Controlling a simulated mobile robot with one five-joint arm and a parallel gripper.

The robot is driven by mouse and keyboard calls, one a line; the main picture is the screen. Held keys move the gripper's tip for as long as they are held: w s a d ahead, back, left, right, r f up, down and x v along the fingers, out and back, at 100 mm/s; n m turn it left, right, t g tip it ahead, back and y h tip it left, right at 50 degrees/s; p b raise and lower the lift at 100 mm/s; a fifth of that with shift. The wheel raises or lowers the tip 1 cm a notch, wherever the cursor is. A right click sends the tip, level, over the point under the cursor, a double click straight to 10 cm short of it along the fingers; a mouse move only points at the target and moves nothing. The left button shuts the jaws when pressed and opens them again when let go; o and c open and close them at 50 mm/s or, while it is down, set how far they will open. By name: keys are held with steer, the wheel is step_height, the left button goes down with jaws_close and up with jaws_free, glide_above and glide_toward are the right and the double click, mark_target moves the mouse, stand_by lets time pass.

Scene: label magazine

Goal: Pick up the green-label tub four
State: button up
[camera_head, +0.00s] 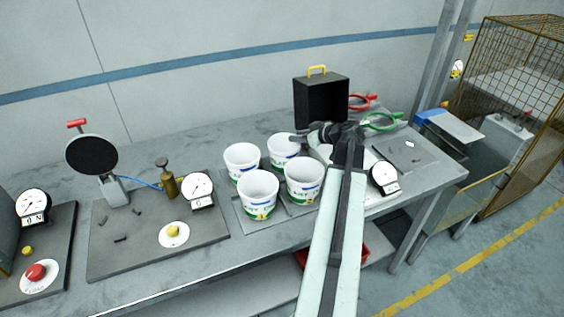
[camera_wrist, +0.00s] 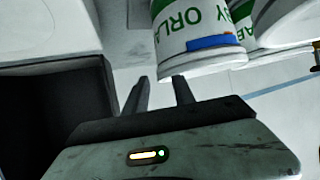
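Several white tubs with green lettering stand in a close group on a grey plate on the bench: back left (camera_head: 241,162), back right (camera_head: 282,152), front left (camera_head: 257,190) and front right (camera_head: 303,182). I cannot tell which is tub four. My gripper (camera_head: 297,138) is at the back right tub, pointing left, and partly covers its rim. In the wrist view my gripper (camera_wrist: 162,82) shows two fingers apart with nothing between them. A tub with a green label and a blue patch (camera_wrist: 196,38) is just beyond the fingertips; contact is unclear.
A black box with a yellow handle (camera_head: 321,98) stands behind my gripper. Red-handled and green-handled tools (camera_head: 380,122) lie to its right. A gauge (camera_head: 383,177) stands at the front right. A plate with a gauge and brass valve (camera_head: 160,225) is left of the tubs.

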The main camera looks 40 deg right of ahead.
steer(key=shift+w+f, duration=0.35)
steer(key=shift+w, duration=0.1)
steer(key=shift+r, duration=0.15)
jaws_close()
stand_by(0.9)
